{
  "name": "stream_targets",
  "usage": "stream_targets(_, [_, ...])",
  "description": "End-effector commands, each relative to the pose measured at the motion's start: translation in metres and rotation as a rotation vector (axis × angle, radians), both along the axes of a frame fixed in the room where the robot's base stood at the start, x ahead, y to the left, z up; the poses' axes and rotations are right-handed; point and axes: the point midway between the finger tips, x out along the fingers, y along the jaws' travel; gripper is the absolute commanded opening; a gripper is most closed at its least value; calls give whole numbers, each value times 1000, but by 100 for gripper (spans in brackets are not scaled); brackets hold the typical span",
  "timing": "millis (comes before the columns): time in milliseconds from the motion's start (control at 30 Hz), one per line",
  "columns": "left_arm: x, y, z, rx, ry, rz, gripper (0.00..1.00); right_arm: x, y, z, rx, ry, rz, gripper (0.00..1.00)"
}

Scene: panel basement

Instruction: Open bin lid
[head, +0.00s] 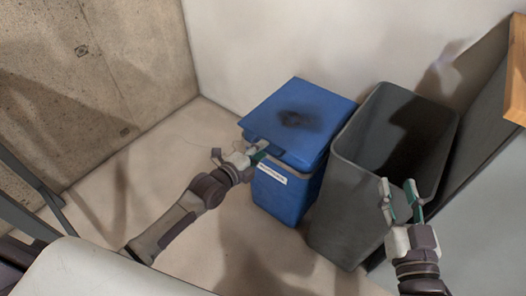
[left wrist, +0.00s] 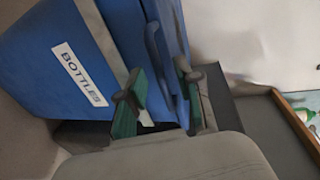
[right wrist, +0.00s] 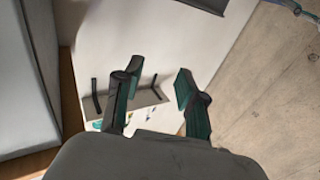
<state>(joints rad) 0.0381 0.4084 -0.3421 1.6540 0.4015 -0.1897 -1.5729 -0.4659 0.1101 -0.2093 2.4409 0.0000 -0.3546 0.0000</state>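The blue bin (head: 282,194) stands on the floor in the middle of the head view. Its blue lid (head: 310,108), with a dark smudge on top, lies closed over it. A white label (left wrist: 79,74) on its front reads "BOTTLES" in the left wrist view. My left gripper (head: 262,152) is at the lid's front edge. In the left wrist view its green-padded fingers are apart, by the lid's edge and its blue handle (left wrist: 153,48); I cannot tell whether they touch. My right gripper (head: 402,197) is open and empty, in front of the grey bin.
An open grey bin (head: 350,210) stands close to the right of the blue bin. A concrete wall (head: 90,75) is at the left and a white wall (head: 330,40) behind. A wooden edge (head: 516,70) juts in at the right. The floor left of the blue bin is clear.

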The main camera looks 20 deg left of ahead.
Motion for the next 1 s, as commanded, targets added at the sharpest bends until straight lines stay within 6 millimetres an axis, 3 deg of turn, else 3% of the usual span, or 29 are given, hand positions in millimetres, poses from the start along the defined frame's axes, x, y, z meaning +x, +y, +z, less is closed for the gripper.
stream_targets(200, [13, -5, -3, -1, -1, 0, 34, -1, 3, 19, 30, -111, 6, 40])
stream_targets(500, [15, -6, -3, 0, 0, -1, 34, -1, 3, 22, 34, -128, 7, 40])
stream_targets(533, [14, -6, -3, 0, 0, -1, 33, -1, 3, 22, 34, -128, 7, 40])
stream_targets(733, [14, -6, -3, 0, 0, 0, 0, -1, 3, 22, 33, -127, 7, 40])
stream_targets(1000, [14, -5, -3, 0, 0, 0, 0, -1, 3, 22, 33, -127, 7, 40])
